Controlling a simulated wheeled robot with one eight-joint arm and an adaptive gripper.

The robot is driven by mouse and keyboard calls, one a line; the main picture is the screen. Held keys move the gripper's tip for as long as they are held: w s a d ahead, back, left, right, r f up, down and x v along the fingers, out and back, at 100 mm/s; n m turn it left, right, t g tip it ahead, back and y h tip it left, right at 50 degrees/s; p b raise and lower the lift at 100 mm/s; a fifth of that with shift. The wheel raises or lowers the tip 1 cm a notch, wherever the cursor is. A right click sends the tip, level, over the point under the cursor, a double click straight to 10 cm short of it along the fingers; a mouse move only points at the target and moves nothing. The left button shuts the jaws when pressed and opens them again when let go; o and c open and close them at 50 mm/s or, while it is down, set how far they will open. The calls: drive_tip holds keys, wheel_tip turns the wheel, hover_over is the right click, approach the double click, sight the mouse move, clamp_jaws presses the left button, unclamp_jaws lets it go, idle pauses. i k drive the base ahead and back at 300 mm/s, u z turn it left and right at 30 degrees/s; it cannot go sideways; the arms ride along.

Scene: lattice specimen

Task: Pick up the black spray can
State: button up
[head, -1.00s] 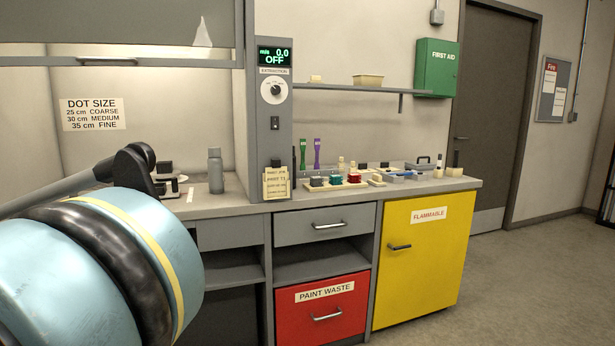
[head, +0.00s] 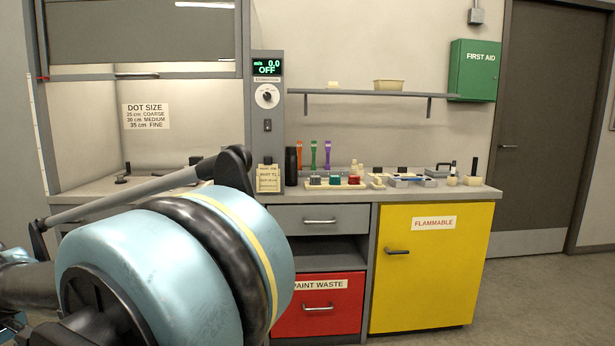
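A black upright cylinder (head: 291,166), which looks like the black spray can, stands on the worktop just right of the grey control column. Its whole front shows and nothing touches it. My arm fills the lower left of the head view with a large blue joint and a grey link ending in a black part. That black part is left of the can in the picture. I cannot make out my gripper's fingers in this view.
The worktop (head: 477,194) carries coloured upright tools, a tray of small jars (head: 335,186), and brushes to the right. A shelf (head: 360,94) hangs above. A card (head: 269,178) stands beside the can. A fume hood is at left; open floor lies at right.

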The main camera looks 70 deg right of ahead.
sight(291, 163)
drive_tip(key=k, duration=0.8)
drive_tip(key=z, duration=2.05)
drive_tip(key=i, duration=1)
